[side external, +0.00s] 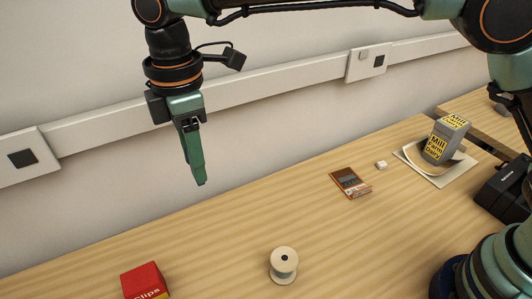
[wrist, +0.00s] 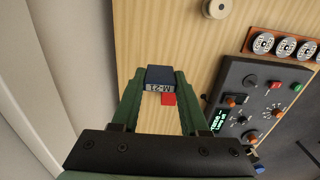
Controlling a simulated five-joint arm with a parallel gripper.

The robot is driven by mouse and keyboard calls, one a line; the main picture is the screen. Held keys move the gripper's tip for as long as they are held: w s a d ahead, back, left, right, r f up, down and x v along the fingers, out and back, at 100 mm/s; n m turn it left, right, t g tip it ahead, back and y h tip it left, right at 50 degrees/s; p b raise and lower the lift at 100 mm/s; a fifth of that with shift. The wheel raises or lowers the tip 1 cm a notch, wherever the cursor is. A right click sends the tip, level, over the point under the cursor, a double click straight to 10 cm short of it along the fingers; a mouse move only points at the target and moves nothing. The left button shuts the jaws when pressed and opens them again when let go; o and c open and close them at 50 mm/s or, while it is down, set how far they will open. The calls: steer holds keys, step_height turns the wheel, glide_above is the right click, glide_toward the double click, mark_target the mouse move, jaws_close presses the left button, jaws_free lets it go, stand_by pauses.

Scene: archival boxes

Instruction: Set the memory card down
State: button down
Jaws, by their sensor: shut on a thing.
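The memory card (wrist: 160,75) is a small dark blue piece with a pale printed label along one edge. It sits between the two green fingertips in the wrist view. My gripper (wrist: 159,84) is shut on it. In the side view my gripper (side external: 200,182) points down, well above the wooden table (side external: 225,245). Only a small dark tip of the card shows there, and the fingers hide the rest.
A red clips box (side external: 145,280) stands at the front left, with a cream spool (side external: 284,262) to its right. A dark control panel (wrist: 258,105) shows in the wrist view.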

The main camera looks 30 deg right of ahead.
steer(key=f, duration=2)
steer(key=shift+s+a, duration=0.1)
steer(key=shift+a, duration=0.2)
steer(key=shift+f, duration=0.2)
steer(key=shift+c, duration=2.1)
jaws_free()
steer(key=shift+r, duration=0.1)
